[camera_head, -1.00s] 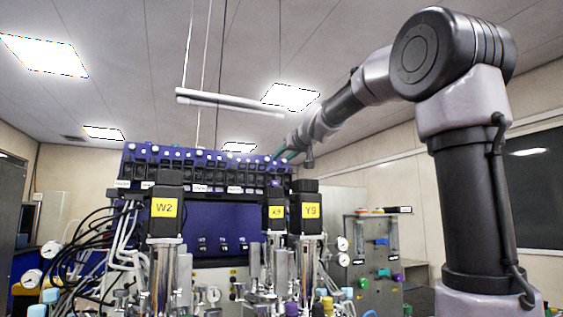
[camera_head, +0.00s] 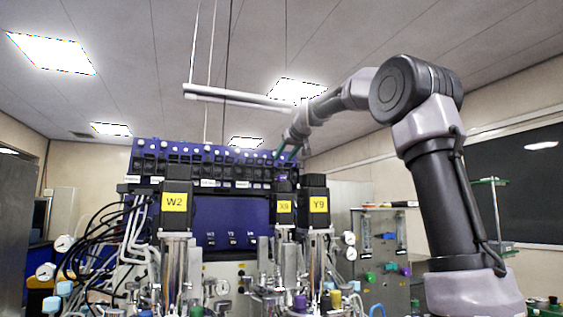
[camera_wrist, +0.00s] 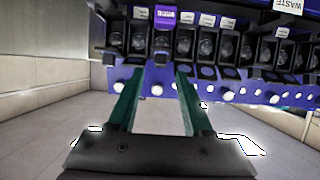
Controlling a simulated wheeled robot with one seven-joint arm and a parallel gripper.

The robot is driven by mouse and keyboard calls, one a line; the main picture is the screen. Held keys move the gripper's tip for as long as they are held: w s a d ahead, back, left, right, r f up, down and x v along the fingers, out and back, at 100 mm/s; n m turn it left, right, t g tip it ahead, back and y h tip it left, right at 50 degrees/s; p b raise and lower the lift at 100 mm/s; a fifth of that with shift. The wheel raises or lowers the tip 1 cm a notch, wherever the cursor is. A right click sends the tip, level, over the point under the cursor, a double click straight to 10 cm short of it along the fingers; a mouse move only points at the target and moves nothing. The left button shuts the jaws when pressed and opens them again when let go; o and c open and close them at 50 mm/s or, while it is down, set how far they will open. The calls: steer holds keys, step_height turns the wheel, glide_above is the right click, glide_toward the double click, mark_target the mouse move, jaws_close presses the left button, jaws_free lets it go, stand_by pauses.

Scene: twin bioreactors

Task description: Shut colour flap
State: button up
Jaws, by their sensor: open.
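A row of dark pump heads (camera_wrist: 185,45) with small labels runs along the blue cabinet (camera_wrist: 222,86) in the wrist view, where the ceiling shows at the bottom. One pump head carries a purple tag (camera_wrist: 165,17); the other labels are mostly white. I cannot read which flap is the colour one, or tell whether it stands open. My gripper (camera_wrist: 160,76) is open and empty, its two green fingers pointing at the row just below the purple-tagged head in that view. In the head view, my gripper (camera_head: 287,153) is by the right end of the cabinet top (camera_head: 215,155).
Tall motors labelled W2 (camera_head: 175,203), X9 and Y9 (camera_head: 318,206) stand in front of the cabinet. Black cables and tubes (camera_head: 105,230) crowd the left. A valve panel (camera_head: 380,250) is to the right. A white bar (camera_head: 235,98) hangs above the cabinet.

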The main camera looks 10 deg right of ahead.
mark_target(281, 163)
steer(key=shift+x, duration=1.75)
jaws_close()
steer(key=shift+f, duration=0.1)
steer(key=shift+s+f+t+y, duration=0.1)
steer(key=shift+f+t+y, duration=0.1)
steer(key=shift+t, duration=0.45)
steer(key=shift+s+f+t+y, duration=0.1)
steer(key=shift+s+f+t, duration=0.1)
steer(key=shift+t, duration=0.45)
steer(key=shift+w, duration=0.1)
